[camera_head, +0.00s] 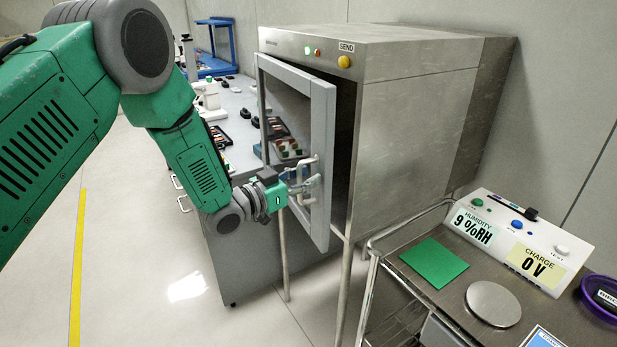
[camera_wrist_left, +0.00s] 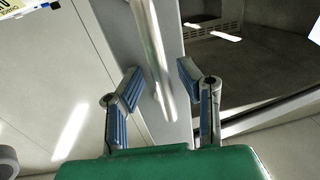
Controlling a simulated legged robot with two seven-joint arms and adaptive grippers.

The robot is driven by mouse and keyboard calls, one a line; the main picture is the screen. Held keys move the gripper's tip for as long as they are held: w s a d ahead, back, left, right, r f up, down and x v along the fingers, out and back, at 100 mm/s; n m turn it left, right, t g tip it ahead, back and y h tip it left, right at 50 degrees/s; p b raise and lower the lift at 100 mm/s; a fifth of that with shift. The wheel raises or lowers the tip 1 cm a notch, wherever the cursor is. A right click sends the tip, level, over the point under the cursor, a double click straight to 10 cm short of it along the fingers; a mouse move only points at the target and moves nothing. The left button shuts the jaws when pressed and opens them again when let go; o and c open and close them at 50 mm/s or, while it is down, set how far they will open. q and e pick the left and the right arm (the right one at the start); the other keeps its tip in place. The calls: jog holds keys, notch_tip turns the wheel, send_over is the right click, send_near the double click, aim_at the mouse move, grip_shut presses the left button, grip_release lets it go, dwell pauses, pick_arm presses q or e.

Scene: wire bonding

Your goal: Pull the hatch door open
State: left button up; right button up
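The hatch door (camera_head: 322,115), a grey frame with a window, stands ajar on the steel cabinet (camera_head: 415,120). A dark gap shows along its right side. Its pale bar handle (camera_head: 301,166) is on the door's right part, low down. My left gripper (camera_head: 309,184) is at the handle. In the left wrist view the handle (camera_wrist_left: 152,50) runs between the two blue-padded fingers of the gripper (camera_wrist_left: 160,82), which are spread apart with space on both sides. The door frame (camera_wrist_left: 105,30) lies behind it. My right gripper is not in view.
A steel cart (camera_head: 440,299) at the lower right carries a green pad (camera_head: 433,263), a round metal plate (camera_head: 493,303), and a humidity and charge meter (camera_head: 522,240). A workbench (camera_head: 230,110) with small devices stands left of the cabinet. The floor (camera_head: 140,270) in front is clear.

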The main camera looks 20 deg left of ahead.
pick_arm(q)
jog(key=v, duration=1.2)
jog(key=shift+c, duration=0.5)
